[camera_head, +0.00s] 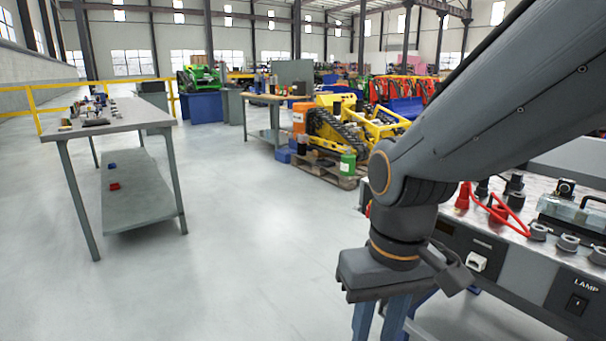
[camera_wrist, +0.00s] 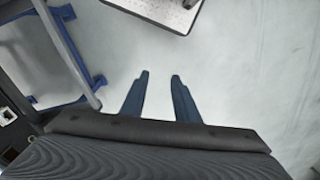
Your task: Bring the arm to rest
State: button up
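My gripper (camera_wrist: 160,76) points down over bare floor in the wrist view. Its two blue fingers are apart with nothing between them. In the head view my gripper (camera_head: 381,318) hangs in front of the lamp panel's left end, and its fingertips are cut off by the lower frame edge. My arm (camera_head: 480,110) reaches in from the upper right and bends down at the wrist.
A test bench (camera_head: 520,268) with a LAMP switch, sockets and a red cable stands close on the right. A grey table (camera_head: 120,119) with small parts stands left. A yellow tracked machine (camera_head: 345,125) sits on a pallet behind. Floor (camera_head: 240,240) between is clear.

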jog(key=d+r+m+p, duration=0.3)
jog(key=d+r+p, duration=0.6)
jog(key=p, duration=0.8)
jog(key=shift+h, duration=0.3)
dwell(1.3)
